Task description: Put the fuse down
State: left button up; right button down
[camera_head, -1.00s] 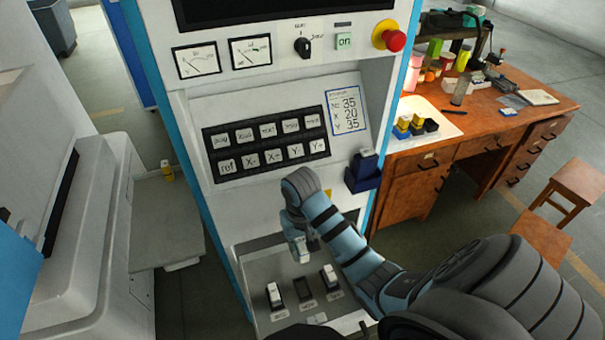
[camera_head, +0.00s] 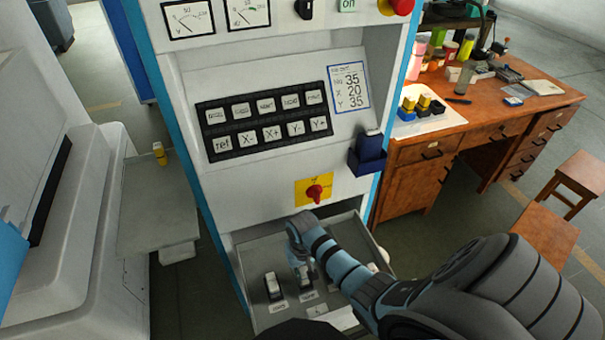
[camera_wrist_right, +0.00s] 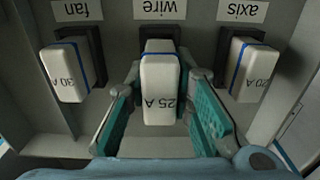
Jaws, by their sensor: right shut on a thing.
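The fuse marked 25 A (camera_wrist_right: 160,88) is a white block with a dark base and a blue band. It stands at the middle slot, labelled wire (camera_wrist_right: 158,10). My right gripper (camera_wrist_right: 160,105) is shut on it, with a teal pad on either side. In the head view my right gripper (camera_head: 301,268) reaches down into the fuse tray (camera_head: 255,248). How far the fuse is seated is hidden. A 30 A fuse (camera_wrist_right: 75,75) stands under the fan label, and a 20 A fuse (camera_wrist_right: 250,72) under the axis label. My left gripper is not seen.
A red switch on a yellow plate (camera_head: 314,191) sits just above the tray. A dark blue holder (camera_head: 368,155) hangs on the cabinet's right edge. The wooden desk (camera_head: 470,125) with cluttered items is at the right. The side fuses stand close by.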

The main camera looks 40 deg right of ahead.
jog(key=shift+f, duration=0.25)
jog(key=shift+f, duration=0.35)
jog(key=c, duration=1.4)
grip_release()
notch_tip(320, 180, up, 12)
jog(key=p, duration=0.4)
jog(key=shift+r, duration=0.7)
